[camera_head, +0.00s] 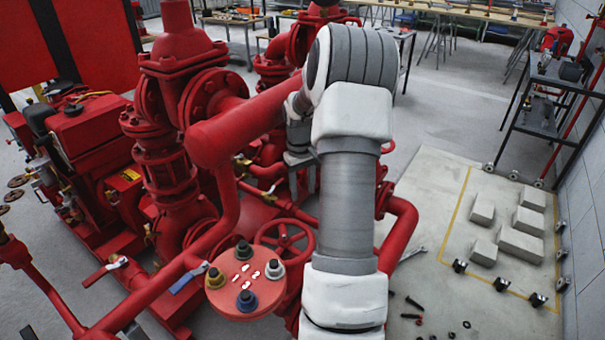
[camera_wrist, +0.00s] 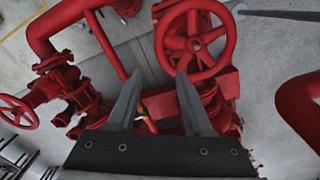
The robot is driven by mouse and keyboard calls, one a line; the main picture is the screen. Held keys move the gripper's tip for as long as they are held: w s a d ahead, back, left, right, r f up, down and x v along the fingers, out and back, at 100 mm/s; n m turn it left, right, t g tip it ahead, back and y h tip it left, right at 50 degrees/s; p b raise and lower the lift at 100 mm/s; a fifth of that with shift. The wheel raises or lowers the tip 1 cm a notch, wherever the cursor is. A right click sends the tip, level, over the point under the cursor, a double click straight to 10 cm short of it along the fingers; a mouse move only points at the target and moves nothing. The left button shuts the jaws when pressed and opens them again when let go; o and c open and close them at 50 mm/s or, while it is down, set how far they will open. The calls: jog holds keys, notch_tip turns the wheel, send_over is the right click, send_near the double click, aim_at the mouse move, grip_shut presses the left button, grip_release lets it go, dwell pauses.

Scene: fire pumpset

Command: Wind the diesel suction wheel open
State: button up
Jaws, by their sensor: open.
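A red spoked handwheel (camera_wrist: 195,44) is in the upper middle of the wrist view, with its rim and hub facing the camera. My gripper (camera_wrist: 158,74) is open and empty, with its two fingers apart. The fingertips appear just below and left of that wheel's rim in the picture; I cannot tell the gap in depth. In the head view a red handwheel (camera_head: 285,238) lies low beside my arm, partly hidden. I cannot tell if it is the same wheel.
A second red handwheel (camera_wrist: 16,112) is at the left of the wrist view. Red pipes (camera_head: 245,122) and a flanged cap (camera_head: 246,296) crowd around my arm. A pale slab with blocks (camera_head: 520,244) lies right. Bolts lie on the slab near my arm. Open floor is behind.

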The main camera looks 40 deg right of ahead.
jog(key=shift+a+r, duration=0.1)
jog(key=shift+r, duration=1.7)
